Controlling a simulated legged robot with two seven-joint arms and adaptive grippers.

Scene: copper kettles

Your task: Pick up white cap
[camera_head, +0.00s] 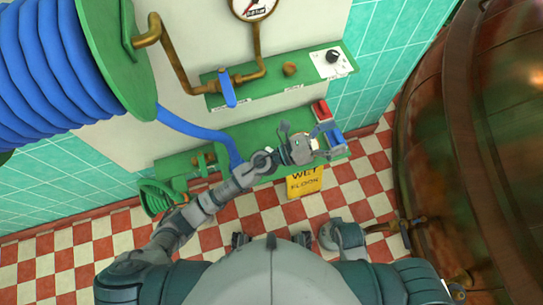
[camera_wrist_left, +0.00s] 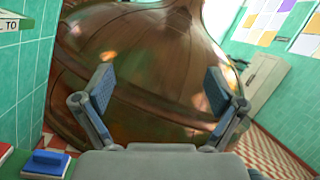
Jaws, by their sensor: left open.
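I cannot make out a white cap in either view. My left gripper (camera_head: 307,130) is open and empty above the right end of the green lower shelf (camera_head: 262,136). A red block (camera_head: 321,108) and a blue block (camera_head: 334,137) sit at that end of the shelf, close to the gripper, which hides part of the area. In the left wrist view the open fingers (camera_wrist_left: 160,90) point toward a big copper kettle (camera_wrist_left: 140,60) with nothing between them. The blue block (camera_wrist_left: 46,163) shows at the lower left.
A blue hose reel (camera_head: 60,70) hangs at the upper left. A green upper shelf (camera_head: 270,82) carries brass pipes and a blue valve handle (camera_head: 228,90). A yellow wet floor sign (camera_head: 305,183) stands below. The copper kettle (camera_head: 480,150) fills the right side.

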